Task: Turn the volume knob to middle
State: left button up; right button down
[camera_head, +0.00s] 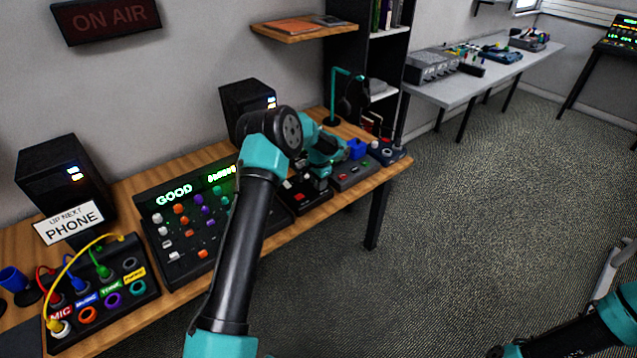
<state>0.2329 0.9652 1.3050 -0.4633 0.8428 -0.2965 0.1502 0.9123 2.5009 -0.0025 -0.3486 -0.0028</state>
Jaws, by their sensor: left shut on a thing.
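My left arm reaches across the desk, and its gripper (320,181) points down at a small black control box (312,203) with red and white parts on its top. The gripper is shut on what appears to be the volume knob on this box. The knob itself is hidden by the fingers, so its pointer and setting cannot be read. My right arm shows only in the bottom right corner, away from the desk; its gripper is outside the picture.
A mixer panel (170,245) with a lit "GOOD" display stands left of the box. A grey box (352,173) and another knobbed box (387,152) stand close on the right. A patch box (130,296) with colored cables is at the far left. The floor is clear.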

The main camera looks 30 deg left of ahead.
pick_arm(q)
jog(key=o, duration=0.9)
jog(key=shift+r, duration=0.1)
notch_tip(320, 180, up, 17)
jog(key=shift+r, duration=0.15)
dwell(0.5)
